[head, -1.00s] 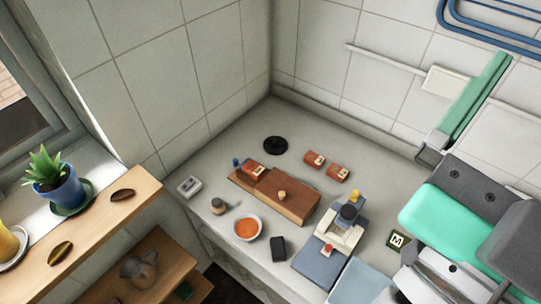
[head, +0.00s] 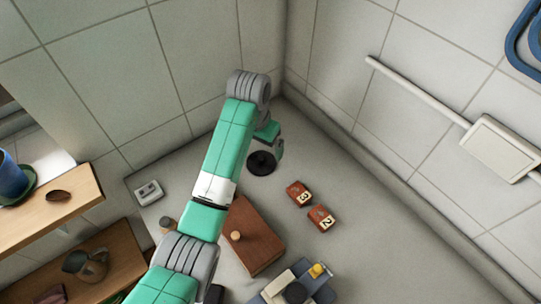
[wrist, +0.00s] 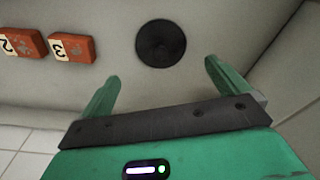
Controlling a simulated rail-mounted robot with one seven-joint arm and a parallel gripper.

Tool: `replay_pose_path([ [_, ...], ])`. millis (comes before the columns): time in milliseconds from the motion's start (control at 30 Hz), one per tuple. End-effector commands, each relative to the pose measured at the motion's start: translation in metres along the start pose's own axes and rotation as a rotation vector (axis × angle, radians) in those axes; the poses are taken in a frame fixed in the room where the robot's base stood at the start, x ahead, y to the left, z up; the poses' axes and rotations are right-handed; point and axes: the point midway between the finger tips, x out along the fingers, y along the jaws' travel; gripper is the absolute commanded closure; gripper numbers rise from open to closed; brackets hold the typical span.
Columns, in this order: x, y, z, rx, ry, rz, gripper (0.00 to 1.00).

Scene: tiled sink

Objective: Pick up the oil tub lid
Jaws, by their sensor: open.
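A flat black round disc (head: 261,164) lies on the grey counter near the back corner; it looks lid-like, but I cannot tell for sure that it is the oil tub lid. In the wrist view the disc (wrist: 161,44) appears whole, ahead of and between my two green fingers. My gripper (wrist: 161,70) is open with nothing between its fingers. In the head view my gripper (head: 274,146) is beside the disc, partly hidden by my arm. The gap between fingers and disc is hard to judge.
Two red numbered blocks (head: 299,193) (head: 320,218) lie right of the disc. A brown wooden box (head: 255,240) with a round knob is nearer, partly behind my arm. Tiled walls close off the corner. Bare counter surrounds the disc.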

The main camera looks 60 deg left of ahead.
Motion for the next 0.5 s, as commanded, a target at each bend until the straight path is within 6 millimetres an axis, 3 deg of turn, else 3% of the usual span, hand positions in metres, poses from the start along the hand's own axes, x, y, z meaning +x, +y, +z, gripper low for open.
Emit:
replay_pose_path([
  [333,0.031,0.000,0.000,0.000,0.000,-0.001,0.00],
  [500,0.062,-0.002,0.001,0.000,0.000,0.000,0.00],
])
